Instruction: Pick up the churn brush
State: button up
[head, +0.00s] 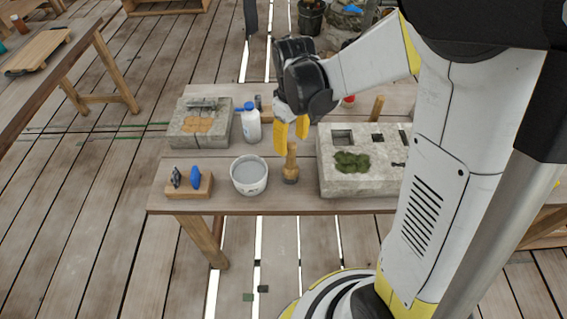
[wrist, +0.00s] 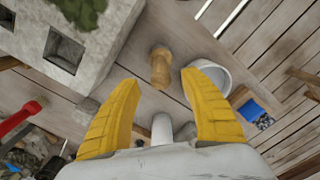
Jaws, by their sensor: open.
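The churn brush (head: 290,163) stands upright on the wooden bench, with a wooden handle on top and a darker lower end. In the wrist view the brush (wrist: 161,68) shows from above, ahead of and between my two yellow fingers. My gripper (head: 290,134) is open and empty. In the head view its fingers hang just behind and above the top of the brush. In the wrist view my gripper (wrist: 162,100) has a wide gap between its fingertips, and neither finger visibly touches the brush.
A white bucket (head: 249,176) of grey stuff stands close left of the brush. A stone block (head: 358,182) with square holes and moss stands close right. A white bottle (head: 251,124), another stone block (head: 200,136) and a wooden holder (head: 189,190) are further left.

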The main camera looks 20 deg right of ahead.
aim_at(291, 158)
notch_tip(291, 158, down, 8)
jog(key=b, duration=0.3)
jog(key=shift+r, duration=0.2)
jog(key=shift+s+r, duration=0.1)
grip_shut()
